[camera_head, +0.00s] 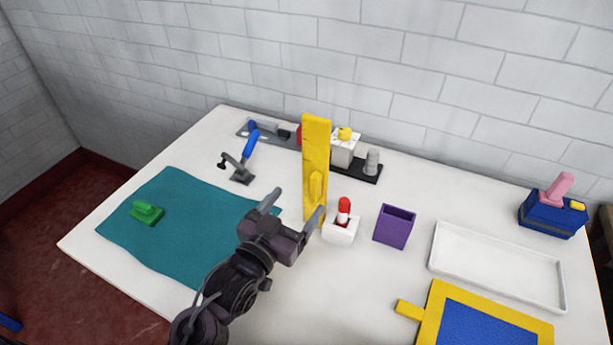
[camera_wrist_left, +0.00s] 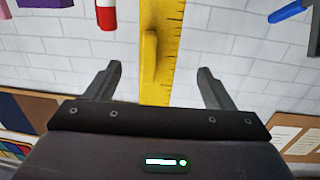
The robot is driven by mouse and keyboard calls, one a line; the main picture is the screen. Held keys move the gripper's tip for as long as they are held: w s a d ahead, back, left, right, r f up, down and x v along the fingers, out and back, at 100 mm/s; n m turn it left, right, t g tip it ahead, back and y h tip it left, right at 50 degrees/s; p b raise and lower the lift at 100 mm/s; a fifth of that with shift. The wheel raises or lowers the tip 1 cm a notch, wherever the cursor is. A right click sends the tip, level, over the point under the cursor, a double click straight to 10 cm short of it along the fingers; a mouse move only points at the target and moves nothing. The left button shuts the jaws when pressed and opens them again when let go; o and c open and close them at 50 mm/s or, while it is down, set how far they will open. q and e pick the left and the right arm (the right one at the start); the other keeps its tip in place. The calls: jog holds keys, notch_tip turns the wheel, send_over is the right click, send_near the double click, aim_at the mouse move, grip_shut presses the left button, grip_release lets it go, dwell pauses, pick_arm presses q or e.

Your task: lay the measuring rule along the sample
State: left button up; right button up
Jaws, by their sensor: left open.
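The yellow measuring rule (camera_head: 316,145) stands upright near the table's middle, with a raised grip (camera_head: 317,187) on its near face. My left gripper (camera_head: 293,209) is open and empty in front of its lower part. In the left wrist view the rule (camera_wrist_left: 173,50) and its grip (camera_wrist_left: 149,57) show between the two spread fingers (camera_wrist_left: 159,70); I see no contact. The teal sample (camera_head: 190,235) lies flat on the table's left, with a green block with a handle (camera_head: 147,212) on it. My left arm hides part of its right edge. My right gripper is not in view.
A white holder with a red-capped item (camera_head: 341,230) and a purple cup (camera_head: 394,226) stand right of the rule. A blue-handled clamp (camera_head: 245,155) is behind the sample. A white tray (camera_head: 490,280) and yellow-framed blue board (camera_head: 485,325) fill the right.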

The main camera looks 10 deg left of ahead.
aim_at(312, 183)
pick_arm(q)
jog(key=p+x, duration=0.1)
jog(key=x, duration=0.5)
jog(key=shift+d+r+p, duration=0.15)
jog(key=shift+p, duration=0.2)
jog(key=shift+s, duration=0.1)
jog(key=c, duration=1)
jog(key=shift+c, duration=1.2)
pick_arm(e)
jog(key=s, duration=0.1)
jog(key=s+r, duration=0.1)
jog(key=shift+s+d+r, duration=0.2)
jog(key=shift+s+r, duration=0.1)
pick_arm(q)
jog(key=shift+r, duration=0.15)
